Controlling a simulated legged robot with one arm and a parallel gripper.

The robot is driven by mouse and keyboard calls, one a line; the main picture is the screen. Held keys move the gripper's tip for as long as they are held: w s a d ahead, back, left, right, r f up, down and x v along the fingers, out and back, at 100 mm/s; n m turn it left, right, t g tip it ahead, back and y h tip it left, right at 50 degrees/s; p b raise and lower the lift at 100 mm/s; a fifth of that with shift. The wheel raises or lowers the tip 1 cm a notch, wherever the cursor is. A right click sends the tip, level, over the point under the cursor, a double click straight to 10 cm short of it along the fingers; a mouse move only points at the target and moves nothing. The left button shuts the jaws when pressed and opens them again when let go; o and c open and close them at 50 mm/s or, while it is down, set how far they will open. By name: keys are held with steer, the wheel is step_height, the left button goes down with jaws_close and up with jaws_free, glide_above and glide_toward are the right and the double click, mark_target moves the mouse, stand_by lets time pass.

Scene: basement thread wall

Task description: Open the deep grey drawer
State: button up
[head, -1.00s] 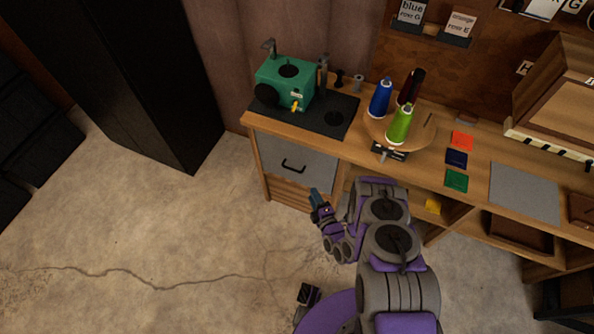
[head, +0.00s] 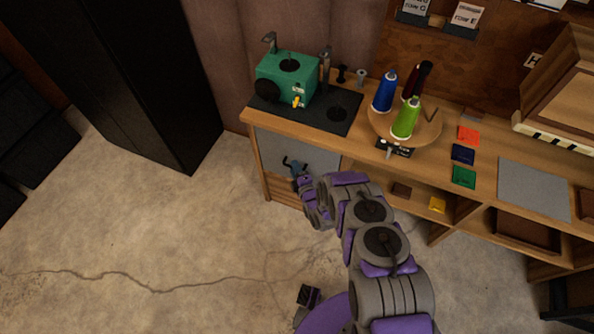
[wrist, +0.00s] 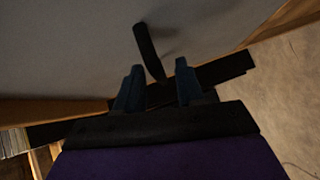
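The deep grey drawer (head: 275,153) is the flat grey front under the left end of the wooden workbench, and it looks shut. Its dark bar handle shows in the wrist view (wrist: 148,50), standing out from the grey front. In the head view my gripper (head: 294,164) is right at the handle and covers most of it. In the wrist view my gripper (wrist: 160,84) has its two blue fingers apart, with the lower end of the handle between or just beyond their tips. I cannot tell whether the fingers touch it.
The workbench (head: 352,148) carries a green machine (head: 287,78) on a dark mat, and a round wooden stand (head: 425,133) with blue, green and dark red spools. Open shelves lie right of the drawer. A black cabinet stands left. The concrete floor (head: 150,240) before the drawer is clear.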

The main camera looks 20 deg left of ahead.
steer(key=shift+a+f, duration=0.2)
steer(key=shift+a, duration=0.3)
steer(key=shift+a+f, duration=0.2)
steer(key=shift+a, duration=0.3)
steer(key=shift+d, duration=0.1)
steer(key=shift+c, duration=1)
steer(key=d, duration=0.1)
steer(key=d+r, duration=0.1)
steer(key=d, duration=0.1)
steer(key=shift+r, duration=0.1)
jaws_close()
steer(key=shift+a, duration=0.85)
